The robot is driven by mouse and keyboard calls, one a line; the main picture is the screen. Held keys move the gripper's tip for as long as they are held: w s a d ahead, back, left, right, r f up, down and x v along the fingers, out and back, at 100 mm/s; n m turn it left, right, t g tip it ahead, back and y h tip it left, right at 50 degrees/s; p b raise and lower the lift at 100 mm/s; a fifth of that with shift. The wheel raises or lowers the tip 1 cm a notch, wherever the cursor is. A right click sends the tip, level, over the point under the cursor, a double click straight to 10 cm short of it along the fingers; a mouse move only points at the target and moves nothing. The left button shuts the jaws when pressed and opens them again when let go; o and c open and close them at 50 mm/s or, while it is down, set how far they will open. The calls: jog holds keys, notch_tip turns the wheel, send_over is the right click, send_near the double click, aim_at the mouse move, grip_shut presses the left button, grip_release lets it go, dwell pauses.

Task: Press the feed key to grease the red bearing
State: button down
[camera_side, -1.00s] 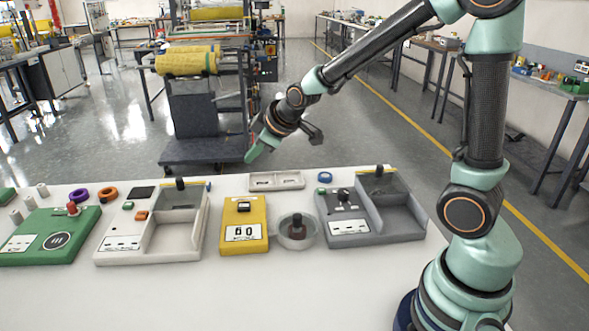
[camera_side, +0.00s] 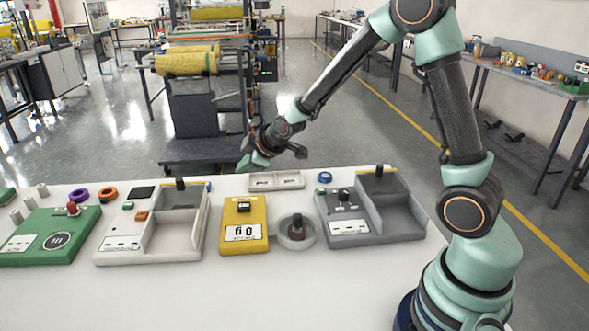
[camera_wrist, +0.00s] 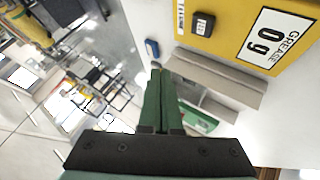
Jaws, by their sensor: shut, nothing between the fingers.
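The yellow grease unit (camera_side: 244,222) stands mid-table with a dark feed key (camera_side: 243,207) near its back edge and a white display on its front. In the wrist view the key (camera_wrist: 203,23) stands out from the yellow top, and the display (camera_wrist: 272,38) reads 0 g. My gripper (camera_side: 244,166) is shut and empty, in the air behind the yellow unit and apart from the key; its green fingers also show in the wrist view (camera_wrist: 157,75). A clear round dish (camera_side: 313,240) with a dark reddish piece (camera_side: 297,226) stands right of the unit. I cannot tell whether that piece is the red bearing.
A pale slotted tray (camera_side: 277,181) lies behind the unit, near my gripper. A white bin station (camera_side: 190,236) stands left, a grey one (camera_side: 402,218) right. A green box (camera_side: 50,237) is far left, near purple (camera_side: 78,195) and orange rings (camera_side: 108,193). The front table is clear.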

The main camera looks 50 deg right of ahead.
aim_at(248, 207)
jog(key=shift+f, duration=4.15)
jog(key=shift+f, duration=0.15)
jog(key=shift+f, duration=0.25)
jog(key=shift+f, duration=0.6)
jog(key=shift+r, duration=1)
jog(key=shift+r, duration=2.5)
